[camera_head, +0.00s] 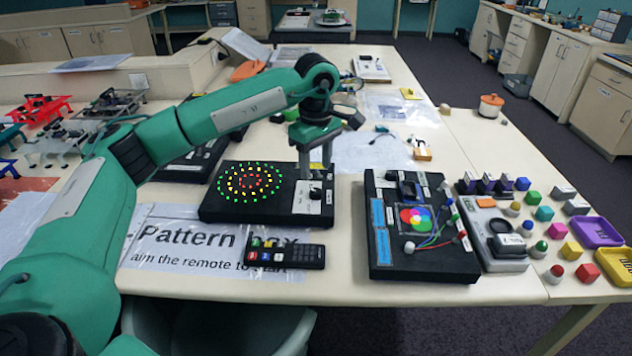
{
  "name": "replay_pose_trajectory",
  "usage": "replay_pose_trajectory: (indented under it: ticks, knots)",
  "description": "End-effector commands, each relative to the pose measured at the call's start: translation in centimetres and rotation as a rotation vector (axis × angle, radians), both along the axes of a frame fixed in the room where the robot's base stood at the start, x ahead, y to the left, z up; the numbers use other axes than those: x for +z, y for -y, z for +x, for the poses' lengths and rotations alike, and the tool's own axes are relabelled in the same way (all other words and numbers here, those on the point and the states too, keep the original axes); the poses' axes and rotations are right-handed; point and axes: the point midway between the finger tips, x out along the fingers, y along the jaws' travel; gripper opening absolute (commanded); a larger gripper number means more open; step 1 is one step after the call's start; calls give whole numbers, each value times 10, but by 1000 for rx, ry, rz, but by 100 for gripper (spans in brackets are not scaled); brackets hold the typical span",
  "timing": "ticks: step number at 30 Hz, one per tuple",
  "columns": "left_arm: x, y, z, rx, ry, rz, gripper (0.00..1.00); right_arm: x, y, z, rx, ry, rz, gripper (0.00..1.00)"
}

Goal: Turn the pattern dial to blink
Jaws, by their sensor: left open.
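The pattern box (217,212) is a flat black box with rings of lit green, yellow and red dots on top. A pale panel at its right end carries the small dark pattern dial (315,191). The dial's pointer and its labels are too small to read. My left gripper (316,173) points down over this panel, open, with its fingertips at or just above the dial. I cannot tell whether they touch it. My right gripper is not in view.
A black remote (285,254) lies on the "Pattern Box" sign (165,245) in front of the box. To the right stand a black box with a coloured-light display (425,260), a grey device (497,254) and several small coloured blocks. Papers lie behind.

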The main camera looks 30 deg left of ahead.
Motion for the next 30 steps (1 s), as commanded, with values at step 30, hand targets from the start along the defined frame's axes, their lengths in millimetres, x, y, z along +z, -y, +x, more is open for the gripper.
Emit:
replay_pose_trajectory:
  ticks: [30]
  knots:
    - [74,0,0,1,-1,-1,49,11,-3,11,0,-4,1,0]
